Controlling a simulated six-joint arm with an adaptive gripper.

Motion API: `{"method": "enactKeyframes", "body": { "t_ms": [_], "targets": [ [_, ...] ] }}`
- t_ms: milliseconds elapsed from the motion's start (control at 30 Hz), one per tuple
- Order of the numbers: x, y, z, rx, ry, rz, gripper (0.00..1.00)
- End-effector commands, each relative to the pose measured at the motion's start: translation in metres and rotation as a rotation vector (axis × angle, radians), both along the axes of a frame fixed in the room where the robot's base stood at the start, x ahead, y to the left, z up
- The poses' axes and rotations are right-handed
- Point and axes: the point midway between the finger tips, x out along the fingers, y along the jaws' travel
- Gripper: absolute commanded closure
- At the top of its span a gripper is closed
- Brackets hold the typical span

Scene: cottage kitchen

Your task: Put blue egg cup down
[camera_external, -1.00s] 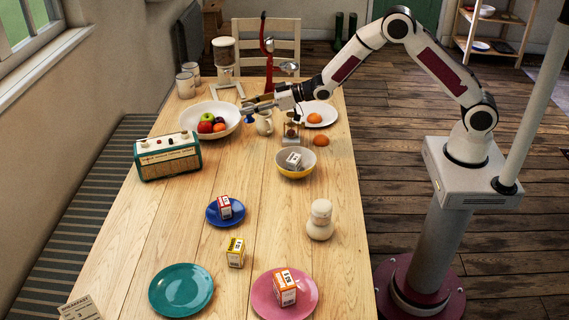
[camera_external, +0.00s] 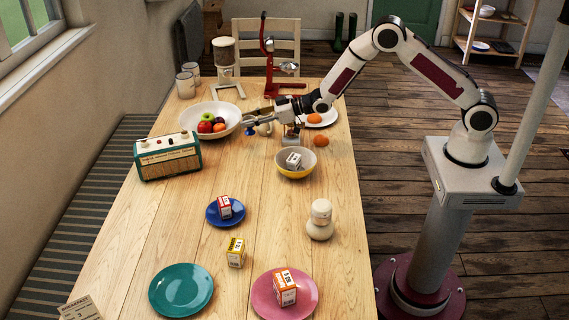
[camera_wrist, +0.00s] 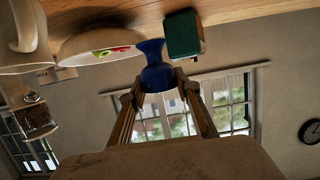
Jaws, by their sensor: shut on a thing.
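The blue egg cup (camera_wrist: 157,74) is between the fingertips of my gripper (camera_wrist: 160,90) in the wrist view. My gripper is shut on it. In the external view the egg cup (camera_external: 250,131) shows as a small blue shape at the tips of my gripper (camera_external: 248,121), just right of the white fruit bowl. The fingers point left, low over the far part of the table. I cannot tell whether the cup touches the table.
The white fruit bowl (camera_external: 188,117) is just left of my gripper. A cream jug (camera_external: 264,129) stands partly hidden under it. A yellow bowl (camera_external: 296,174) with a box is nearer. The green radio (camera_external: 168,157) stands left. Wood between radio and yellow bowl is clear.

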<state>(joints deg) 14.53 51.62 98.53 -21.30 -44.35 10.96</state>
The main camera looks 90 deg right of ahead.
Motion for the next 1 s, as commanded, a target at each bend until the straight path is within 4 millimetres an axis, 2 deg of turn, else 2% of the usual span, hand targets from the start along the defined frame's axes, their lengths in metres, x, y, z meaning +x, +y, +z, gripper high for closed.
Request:
{"method": "enactKeyframes", "body": {
  "t_ms": [500,1000],
  "targets": [
    [0.000,0.000,-0.055,0.000,0.000,0.000,0.94],
    [0.000,0.000,-0.061,0.000,0.000,0.000,0.94]
  ]
}}
